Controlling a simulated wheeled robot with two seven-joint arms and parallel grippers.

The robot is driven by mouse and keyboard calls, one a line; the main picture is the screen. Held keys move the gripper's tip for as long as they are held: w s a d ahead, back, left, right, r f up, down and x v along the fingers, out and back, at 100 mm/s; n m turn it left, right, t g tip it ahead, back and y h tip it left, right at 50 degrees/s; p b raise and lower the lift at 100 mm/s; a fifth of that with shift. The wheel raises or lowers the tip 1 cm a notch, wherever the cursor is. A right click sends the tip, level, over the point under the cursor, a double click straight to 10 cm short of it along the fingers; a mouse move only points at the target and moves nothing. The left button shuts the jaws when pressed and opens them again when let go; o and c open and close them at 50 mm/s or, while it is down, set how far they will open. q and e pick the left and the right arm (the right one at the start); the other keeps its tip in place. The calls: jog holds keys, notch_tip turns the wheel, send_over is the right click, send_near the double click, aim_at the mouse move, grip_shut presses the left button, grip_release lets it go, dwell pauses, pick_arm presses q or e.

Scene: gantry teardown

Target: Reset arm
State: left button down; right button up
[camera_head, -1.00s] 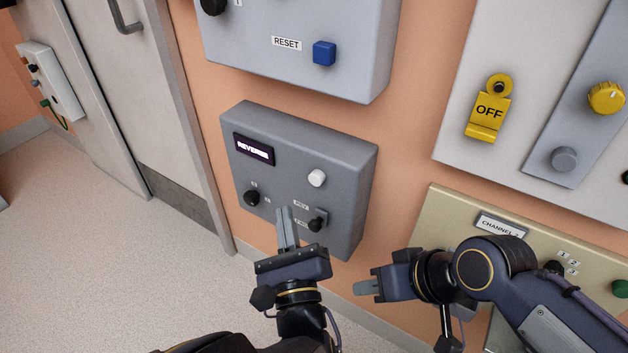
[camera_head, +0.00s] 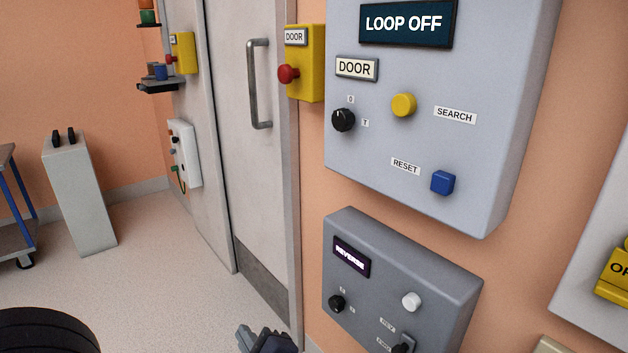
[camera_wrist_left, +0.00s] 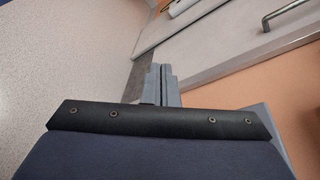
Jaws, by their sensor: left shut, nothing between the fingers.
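My left gripper (camera_head: 247,338) shows at the bottom edge of the head view, below and left of the grey control box. In the left wrist view its fingers (camera_wrist_left: 161,72) are together with nothing between them, in front of the floor, wall and door. My right gripper is not in the head view. The grey box (camera_head: 463,290) has a display (camera_head: 351,257) reading REVERSE, a white button (camera_head: 411,301), a black knob (camera_head: 337,303) and a black switch (camera_head: 403,345) at its lower edge. The gripper is apart from the box.
Above is a larger box (camera_head: 490,180) showing LOOP OFF, with a blue RESET button (camera_head: 443,182), a yellow SEARCH button (camera_head: 403,105) and a DOOR knob (camera_head: 343,120). A grey door (camera_head: 255,180) and a yellow box with a red button (camera_head: 310,70) stand left.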

pick_arm(q)
jog(key=s+a+f+n+g+h, duration=0.3)
jog(key=s+a+f+n+g, duration=0.1)
jog(key=s+a+n+g, duration=0.3)
jog(key=s+a+f+n+g+h, duration=0.3)
jog(key=s+a+n+g, duration=0.25)
jog(key=s+n, duration=0.2)
notch_tip(320, 180, up, 35)
jog(key=s+d+n+t+h+p, duration=0.2)
jog(key=n+t+h+p, duration=0.2)
jog(key=p, duration=2.6)
jog(key=n+h, duration=0.1)
jog(key=n, duration=0.2)
jog(key=shift+s+d+t+h, duration=0.35)
jog(key=shift+d+h, duration=0.05)
